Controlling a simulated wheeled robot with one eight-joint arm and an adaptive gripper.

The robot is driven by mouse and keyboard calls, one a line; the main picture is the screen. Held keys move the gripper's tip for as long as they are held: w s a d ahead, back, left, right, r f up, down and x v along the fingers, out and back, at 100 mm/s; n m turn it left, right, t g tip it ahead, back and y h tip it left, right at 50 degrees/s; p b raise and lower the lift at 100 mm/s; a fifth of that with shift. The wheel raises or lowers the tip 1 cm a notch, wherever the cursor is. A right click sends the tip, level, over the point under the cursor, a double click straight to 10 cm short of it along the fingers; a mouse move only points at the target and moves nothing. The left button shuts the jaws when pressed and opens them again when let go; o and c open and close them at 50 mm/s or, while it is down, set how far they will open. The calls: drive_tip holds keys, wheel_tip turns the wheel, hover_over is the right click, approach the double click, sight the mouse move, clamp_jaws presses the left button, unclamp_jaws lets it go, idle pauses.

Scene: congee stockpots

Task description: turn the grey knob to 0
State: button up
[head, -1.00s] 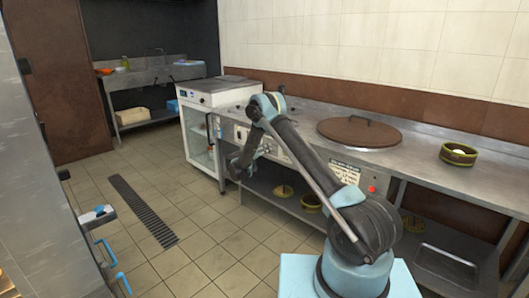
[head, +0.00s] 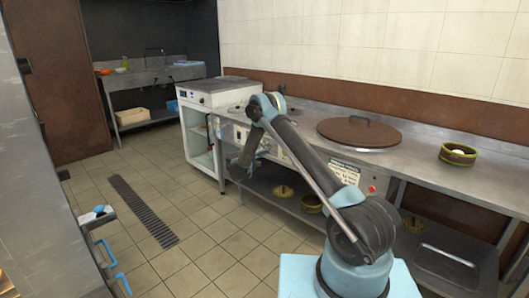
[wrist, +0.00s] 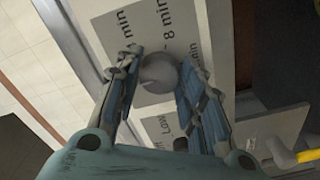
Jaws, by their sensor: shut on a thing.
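The grey knob (wrist: 157,74) is round and sits on a light panel with printed labels. In the wrist view I read "min", "- 8 min" and "Low" around it; I see no 0 and cannot tell where the knob points. My gripper (wrist: 162,84) is shut on the knob, with one blue-grey padded finger on each side of it. In the head view my arm reaches to the front of the steel counter, and the knob there is hidden behind it.
The steel counter (head: 470,178) holds a brown round lid (head: 350,134) and a dark green and yellow bowl (head: 457,156). A red button (head: 372,189) is on its front. A white cabinet (head: 197,125) stands left of it. Tiled floor lies open at left.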

drive_tip(key=shift+a, duration=0.15)
drive_tip(key=shift+c, duration=0.2)
drive_tip(key=o, duration=1.1)
drive_tip(key=shift+f, duration=0.1)
drive_tip(key=v, duration=1.2)
drive_tip(key=shift+w, duration=0.1)
